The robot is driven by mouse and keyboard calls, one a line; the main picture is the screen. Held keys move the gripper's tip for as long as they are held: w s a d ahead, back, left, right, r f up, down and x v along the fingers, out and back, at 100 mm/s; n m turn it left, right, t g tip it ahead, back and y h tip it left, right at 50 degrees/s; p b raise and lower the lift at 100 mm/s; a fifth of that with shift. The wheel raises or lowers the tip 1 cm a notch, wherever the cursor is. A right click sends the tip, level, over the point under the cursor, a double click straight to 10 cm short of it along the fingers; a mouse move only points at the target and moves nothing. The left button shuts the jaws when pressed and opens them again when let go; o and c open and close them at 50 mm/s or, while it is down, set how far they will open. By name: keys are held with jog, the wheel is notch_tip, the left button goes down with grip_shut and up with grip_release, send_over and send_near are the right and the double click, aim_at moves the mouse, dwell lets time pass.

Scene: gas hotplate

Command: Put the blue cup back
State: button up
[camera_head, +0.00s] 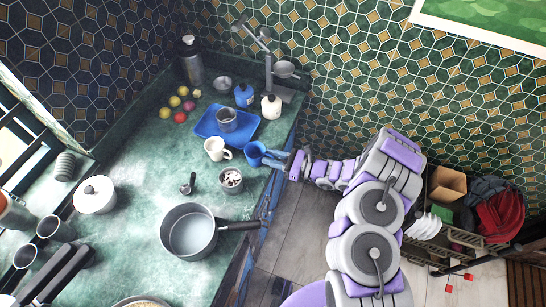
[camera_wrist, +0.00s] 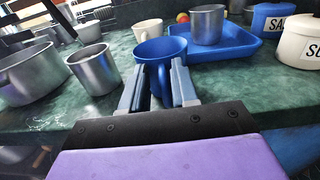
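The blue cup (camera_head: 255,152) stands upright on the green counter near its right edge, in front of the blue tray (camera_head: 206,128). In the wrist view the cup (camera_wrist: 160,50) is straight ahead, and its handle points toward me. My gripper (camera_wrist: 160,84) has its two fingers apart, one on each side of the handle; I cannot see them closed on it. In the head view my gripper (camera_head: 281,157) reaches in from the right, at the cup's handle side. The tray holds a grey metal cup (camera_head: 227,119).
A white mug (camera_head: 217,149) stands close left of the blue cup. A metal cup with pale contents (camera_head: 231,180) and a saucepan (camera_head: 190,231) are nearer. The counter's middle has bare room.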

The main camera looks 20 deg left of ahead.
jog(key=shift+o, duration=0.8)
jog(key=shift+d, duration=0.15)
jog(key=shift+d+r, duration=0.35)
jog(key=shift+d, duration=0.45)
jog(key=d+p, duration=0.2)
jog(key=d, duration=1)
jog(key=s+a+r+n+g+h, duration=0.2)
jog(key=s+r+n+g+h, duration=0.15)
jog(key=s+r+n, duration=0.6)
jog(key=s+a+r+n+g+h, duration=0.2)
jog(key=s+r+n+g+h, duration=0.25)
jog(key=r, duration=0.85)
jog(key=s+d+r+n+t+h, duration=0.2)
jog(key=s+d+h, duration=0.3)
jog(key=s+d, duration=0.4)
jog(key=s+d+r+n+t+h, duration=0.2)
jog(key=s+d+h, duration=0.3)
jog(key=s+d, duration=0.5)
jog(key=shift+s+d+r+n+t, duration=0.15)
jog(key=shift+d+r+n+t, duration=0.15)
jog(key=shift+d+r+t, duration=0.6)
